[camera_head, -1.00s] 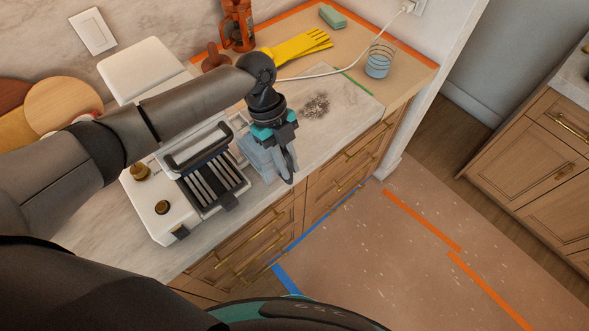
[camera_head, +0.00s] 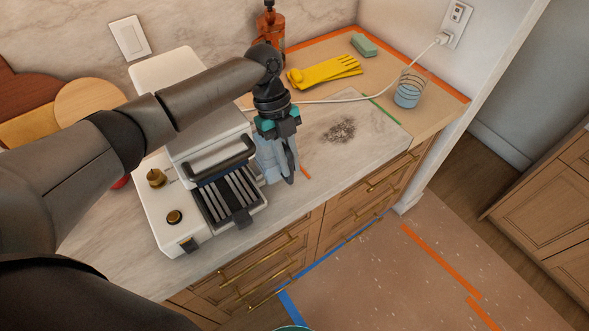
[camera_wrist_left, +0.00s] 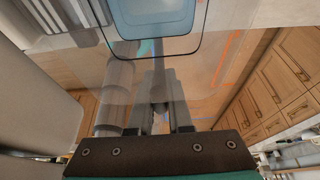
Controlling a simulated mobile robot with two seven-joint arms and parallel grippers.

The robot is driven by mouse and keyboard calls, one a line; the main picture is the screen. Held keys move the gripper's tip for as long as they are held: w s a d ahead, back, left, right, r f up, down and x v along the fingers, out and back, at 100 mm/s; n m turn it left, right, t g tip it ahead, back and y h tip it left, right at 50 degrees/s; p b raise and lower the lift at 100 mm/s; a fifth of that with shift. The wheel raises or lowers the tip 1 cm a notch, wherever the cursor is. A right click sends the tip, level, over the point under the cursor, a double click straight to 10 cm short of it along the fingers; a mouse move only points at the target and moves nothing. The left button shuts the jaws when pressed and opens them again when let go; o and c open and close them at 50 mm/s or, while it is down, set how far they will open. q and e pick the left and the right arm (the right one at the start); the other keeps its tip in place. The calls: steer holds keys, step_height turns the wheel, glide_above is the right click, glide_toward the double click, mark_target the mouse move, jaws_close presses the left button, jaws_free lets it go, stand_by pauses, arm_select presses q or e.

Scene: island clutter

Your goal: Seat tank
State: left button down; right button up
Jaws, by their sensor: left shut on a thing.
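The tank is a clear, bluish box (camera_head: 267,162); in the head view it is partly hidden behind my left gripper (camera_head: 289,177). My left gripper points down and is shut on the tank. The tank is beside the right side of the white coffee machine (camera_head: 170,212), close to it; I cannot tell whether they touch. In the left wrist view the tank's clear walls and blue part (camera_wrist_left: 155,14) fill the top middle, beyond my left gripper's fingers (camera_wrist_left: 160,100). My right gripper is not in view.
The machine has a slatted drip tray (camera_head: 232,200) and black handle bar. A dark speckled patch (camera_head: 341,130) lies on the marble counter to the right. Behind are yellow gloves (camera_head: 325,72), a green sponge (camera_head: 364,45), a wire-topped blue cup (camera_head: 407,95) and a white cord (camera_head: 390,80).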

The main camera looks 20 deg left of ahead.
arm_select(q)
steer(key=shift+w+a+b, duration=0.85)
steer(key=shift+a, duration=0.15)
steer(key=shift+w+a+b, duration=0.8)
steer(key=shift+a, duration=0.2)
steer(key=shift+r, duration=0.1)
steer(key=shift+w+a+f+b, duration=0.3)
steer(key=shift+a+f+b, duration=0.1)
steer(key=shift+b, duration=0.15)
steer(key=shift+p, duration=0.3)
steer(key=shift+f+b, duration=0.3)
steer(key=shift+f, duration=0.1)
stand_by(0.4)
